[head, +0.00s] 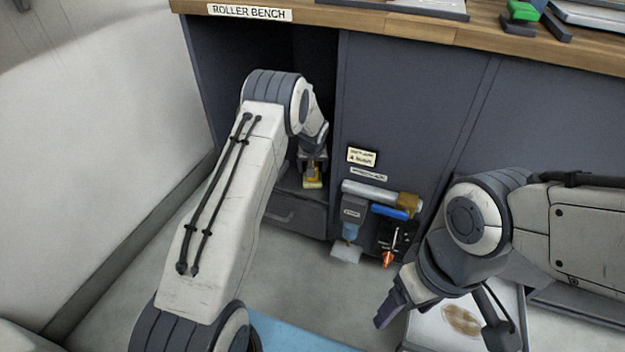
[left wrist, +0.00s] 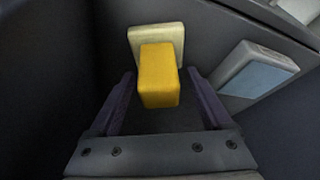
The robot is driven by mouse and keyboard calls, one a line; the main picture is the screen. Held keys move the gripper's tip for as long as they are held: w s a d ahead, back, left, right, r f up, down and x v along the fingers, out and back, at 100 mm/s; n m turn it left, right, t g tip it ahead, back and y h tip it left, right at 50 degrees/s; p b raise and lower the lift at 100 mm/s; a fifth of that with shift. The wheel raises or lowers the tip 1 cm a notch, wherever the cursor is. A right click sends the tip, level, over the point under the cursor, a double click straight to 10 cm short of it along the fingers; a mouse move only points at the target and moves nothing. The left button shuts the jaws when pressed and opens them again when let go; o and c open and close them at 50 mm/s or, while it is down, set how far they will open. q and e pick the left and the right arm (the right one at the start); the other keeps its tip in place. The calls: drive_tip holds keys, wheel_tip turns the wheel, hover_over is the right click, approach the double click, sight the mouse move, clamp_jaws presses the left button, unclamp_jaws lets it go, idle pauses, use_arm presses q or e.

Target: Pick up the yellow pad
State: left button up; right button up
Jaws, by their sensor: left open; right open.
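The yellow pad (head: 312,171) is in the open bay under the bench, partly hidden by my left gripper in the head view. In the left wrist view the yellow pad (left wrist: 158,75) is a rounded block with a paler cream plate behind it. My left gripper (head: 312,164) is at the pad. In the left wrist view my left gripper (left wrist: 160,82) is open, one finger on each side of the pad, with gaps visible. My right gripper (head: 445,317) is open at the lower right, far from the pad, above a pale panel with a brown patch.
The dark cabinet (head: 400,100) beside the bay carries labels and a tool rack (head: 382,190) with a roller and blue tools. A drawer front (head: 298,215) lies below the bay. The wooden bench top (head: 420,30) is above. A pale blue-faced block (left wrist: 258,76) is right of the pad.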

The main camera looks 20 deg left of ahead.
use_arm(q)
drive_tip(key=shift+w+a+f, duration=0.1)
drive_tip(key=shift+w+f, duration=0.1)
drive_tip(key=shift+f, duration=0.1)
clamp_jaws()
drive_tip(key=shift+r, duration=0.1)
drive_tip(key=shift+a+r+p, duration=0.15)
drive_tip(key=shift+r+p, duration=0.25)
drive_tip(key=shift+p, duration=0.15)
wheel_tip(320, 180, up, 7)
drive_tip(key=p, duration=0.3)
drive_tip(key=shift+f+p, duration=0.2)
drive_tip(key=shift+p, duration=0.1)
drive_tip(key=a+p, duration=0.1)
drive_tip(key=a, duration=0.5)
drive_tip(key=a+p, duration=0.1)
drive_tip(key=a, duration=0.6)
drive_tip(key=a+p, duration=0.2)
drive_tip(key=a, duration=0.4)
drive_tip(key=shift+w+a+f, duration=0.25)
drive_tip(key=shift+w+a, duration=0.05)
drive_tip(key=shift+a, duration=0.05)
